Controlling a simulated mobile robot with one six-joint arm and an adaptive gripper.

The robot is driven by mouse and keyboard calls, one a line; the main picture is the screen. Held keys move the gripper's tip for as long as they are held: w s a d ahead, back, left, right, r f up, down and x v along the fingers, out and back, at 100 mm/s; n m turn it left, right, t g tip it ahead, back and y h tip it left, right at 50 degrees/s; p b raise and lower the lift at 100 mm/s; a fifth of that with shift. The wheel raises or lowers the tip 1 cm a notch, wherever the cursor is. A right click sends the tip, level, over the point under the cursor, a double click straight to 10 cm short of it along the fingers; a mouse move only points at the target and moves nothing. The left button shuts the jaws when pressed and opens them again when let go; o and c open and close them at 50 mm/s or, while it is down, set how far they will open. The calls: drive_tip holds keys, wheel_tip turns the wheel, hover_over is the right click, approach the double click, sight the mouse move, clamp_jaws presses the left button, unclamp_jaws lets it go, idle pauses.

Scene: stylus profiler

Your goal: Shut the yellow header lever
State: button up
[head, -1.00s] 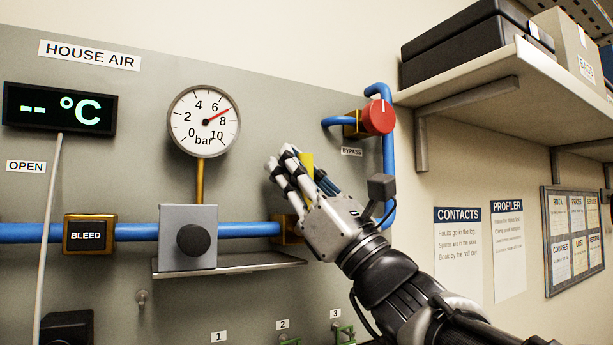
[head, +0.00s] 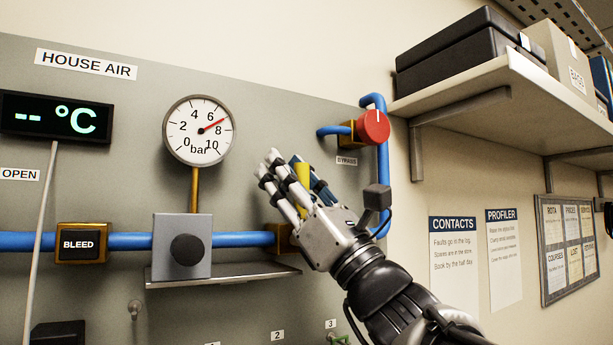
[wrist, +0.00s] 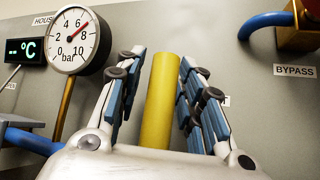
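The lever's lower end is hidden behind my gripper's palm. In the head view, a short yellow piece of the lever (head: 303,174) shows between the fingers of my gripper (head: 284,160), in front of the panel right of the gauge. Its pivot is hidden there.
The blue pipe (head: 122,241) runs past the BLEED block (head: 82,243) and a grey box with a black knob (head: 188,249). A small ledge (head: 225,277) sticks out below. The red bypass knob (head: 373,127) is up and right of my gripper. A loaded shelf (head: 480,85) overhangs at right.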

drive_tip(key=v, duration=1.2)
drive_tip(key=shift+a+f, duration=0.1)
